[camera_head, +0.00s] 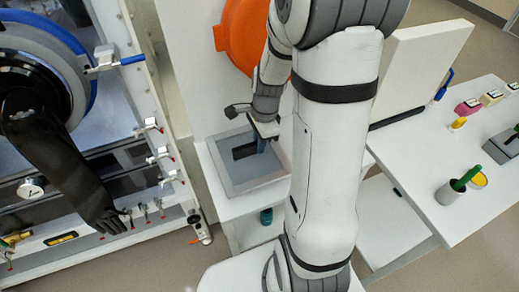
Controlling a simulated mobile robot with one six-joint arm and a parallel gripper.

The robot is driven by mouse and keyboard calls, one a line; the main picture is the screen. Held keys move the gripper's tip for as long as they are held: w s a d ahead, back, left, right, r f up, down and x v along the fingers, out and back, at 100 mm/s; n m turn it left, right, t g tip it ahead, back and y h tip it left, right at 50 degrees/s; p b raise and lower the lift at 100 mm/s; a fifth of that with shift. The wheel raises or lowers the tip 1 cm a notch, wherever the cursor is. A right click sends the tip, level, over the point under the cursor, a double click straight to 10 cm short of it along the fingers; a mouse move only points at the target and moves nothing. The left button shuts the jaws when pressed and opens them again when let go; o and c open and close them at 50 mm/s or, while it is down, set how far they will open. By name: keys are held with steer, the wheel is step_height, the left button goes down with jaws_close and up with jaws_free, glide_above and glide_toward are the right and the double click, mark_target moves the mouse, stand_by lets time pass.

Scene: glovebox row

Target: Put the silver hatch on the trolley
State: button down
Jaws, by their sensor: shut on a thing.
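The silver hatch (232,180) is a square grey panel with a raised lighter border. It lies flat over the white top of a low stand, which looks like the trolley (209,165), in the middle of the picture. My gripper (262,140) points down over the hatch and is shut on a bluish upright part that looks like its handle. A dark patch shows beside the grip on the panel. My arm hides the right side of the hatch and trolley. I cannot tell whether the hatch rests on the top or hangs just above it.
An orange disc (240,38) stands behind my arm. The glovebox wall with a black glove (65,165) and clamps (150,127) is at left. A white table (465,210) at right holds a cup (447,194) and small items. A teal object (266,216) sits below the trolley top.

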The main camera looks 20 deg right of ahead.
steer(key=shift+s+d+f, duration=0.1)
steer(key=shift+f, duration=0.35)
steer(key=shift+w+f+b, duration=0.2)
steer(key=shift+f+b, duration=0.1)
steer(key=shift+b, duration=0.1)
step_height(320, 180, down, 3)
steer(key=b, duration=0.2)
steer(key=shift+s+b, duration=0.1)
steer(key=shift+b, duration=0.2)
steer(key=shift+w+f, duration=0.2)
steer(key=shift+f, duration=0.05)
steer(key=c, duration=1.4)
jaws_free()
steer(key=shift+r, duration=0.1)
